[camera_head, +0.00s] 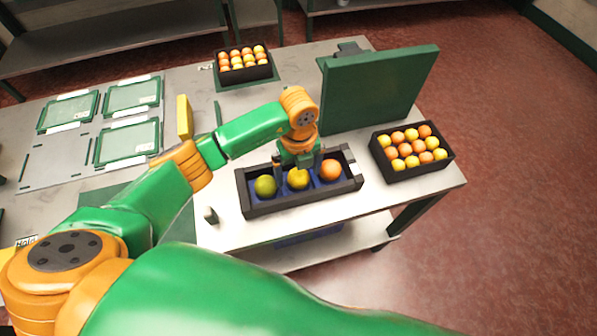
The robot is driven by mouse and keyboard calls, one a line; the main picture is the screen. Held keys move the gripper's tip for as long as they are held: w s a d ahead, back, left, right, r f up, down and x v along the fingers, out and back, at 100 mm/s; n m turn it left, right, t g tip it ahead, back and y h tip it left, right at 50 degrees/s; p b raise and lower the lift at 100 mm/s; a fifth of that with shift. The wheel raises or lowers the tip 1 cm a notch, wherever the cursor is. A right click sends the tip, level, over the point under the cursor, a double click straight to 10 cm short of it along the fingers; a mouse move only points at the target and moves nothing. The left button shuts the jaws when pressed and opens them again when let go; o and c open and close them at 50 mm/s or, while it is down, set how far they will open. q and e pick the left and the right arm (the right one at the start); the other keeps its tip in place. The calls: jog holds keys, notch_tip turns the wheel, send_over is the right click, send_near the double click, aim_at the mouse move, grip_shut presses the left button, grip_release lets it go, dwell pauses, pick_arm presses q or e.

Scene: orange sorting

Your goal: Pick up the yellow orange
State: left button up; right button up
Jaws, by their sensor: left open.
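The yellow orange (298,179) sits in the middle compartment of a dark tray (262,208) with a blue inside. A green orange (265,186) lies in the compartment to its left, and an orange-coloured one (330,170) in the one to its right. My left gripper (298,167) points down right over the yellow orange, open, with its fingers at the far side and sides of the fruit. The gripper partly hides the far part of the yellow orange; I cannot tell whether the fingers touch it. My right gripper is not in view.
A black crate (415,172) of mixed oranges stands at the table's right edge. Another full crate (243,75) is at the back. A green upright panel (376,90) stands behind the tray. Green flat frames (126,143) lie at left.

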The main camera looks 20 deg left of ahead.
pick_arm(q)
jog(key=shift+w+f, duration=0.1)
jog(key=shift+f, duration=0.2)
jog(key=shift+w+a+f, duration=0.1)
jog(key=shift+w+f, duration=0.05)
jog(key=shift+w, duration=0.1)
jog(key=shift+c, duration=0.4)
jog(key=shift+s, duration=0.15)
jog(key=c, duration=1.1)
jog(key=shift+c, duration=1.3)
jog(key=shift+r, duration=0.2)
